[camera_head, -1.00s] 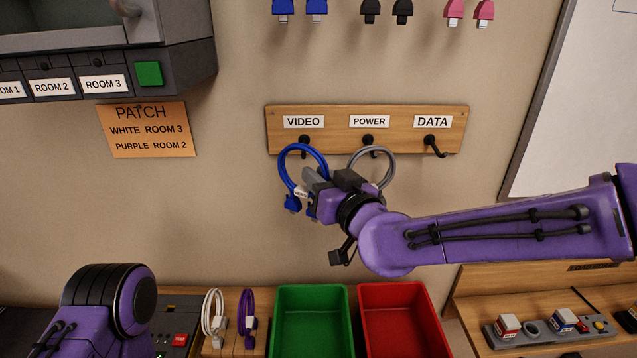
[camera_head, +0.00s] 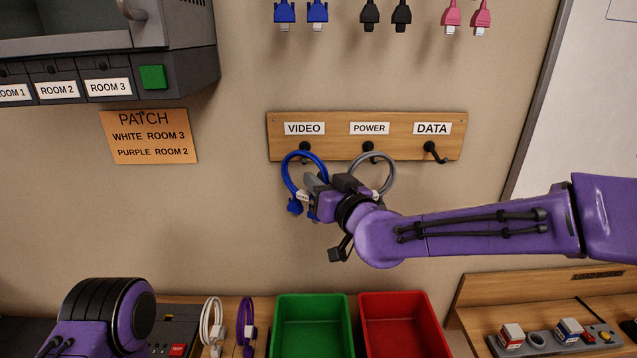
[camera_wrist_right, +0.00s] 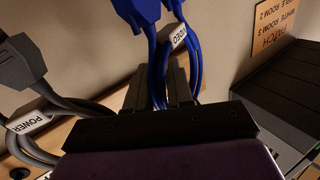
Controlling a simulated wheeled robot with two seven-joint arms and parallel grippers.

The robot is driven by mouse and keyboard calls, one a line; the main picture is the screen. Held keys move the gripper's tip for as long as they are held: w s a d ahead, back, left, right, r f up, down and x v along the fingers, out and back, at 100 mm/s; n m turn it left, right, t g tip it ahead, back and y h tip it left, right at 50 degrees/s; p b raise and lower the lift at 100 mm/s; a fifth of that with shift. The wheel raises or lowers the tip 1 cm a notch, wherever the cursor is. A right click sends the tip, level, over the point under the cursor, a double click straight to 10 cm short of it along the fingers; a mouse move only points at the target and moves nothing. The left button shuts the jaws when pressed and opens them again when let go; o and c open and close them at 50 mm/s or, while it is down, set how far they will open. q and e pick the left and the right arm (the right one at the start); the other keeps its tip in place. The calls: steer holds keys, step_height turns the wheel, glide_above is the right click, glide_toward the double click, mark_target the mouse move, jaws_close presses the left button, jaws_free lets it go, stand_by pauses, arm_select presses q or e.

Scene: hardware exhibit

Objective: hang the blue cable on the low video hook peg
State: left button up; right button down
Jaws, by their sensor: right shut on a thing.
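The blue cable (camera_head: 287,172) is a loop with blue connectors hanging at its lower end and a white tag. Its top is at the video hook peg (camera_head: 305,148), under the VIDEO label; I cannot tell whether the peg bears it. My right gripper (camera_head: 308,188) is shut on the cable's lower part. In the right wrist view the blue cable (camera_wrist_right: 157,72) runs between the fingers (camera_wrist_right: 172,85), with its tag reading VIDEO. My left gripper is not in view; only part of my left arm shows at the bottom left.
A grey cable (camera_head: 391,170) hangs at the POWER peg, just right of my right gripper. The DATA peg (camera_head: 434,152) is bare. Below stand a green bin (camera_head: 311,296) and a red bin (camera_head: 398,297).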

steer(key=shift+s+r, duration=0.1)
stand_by(0.3)
steer(key=c, duration=0.9)
jaws_free()
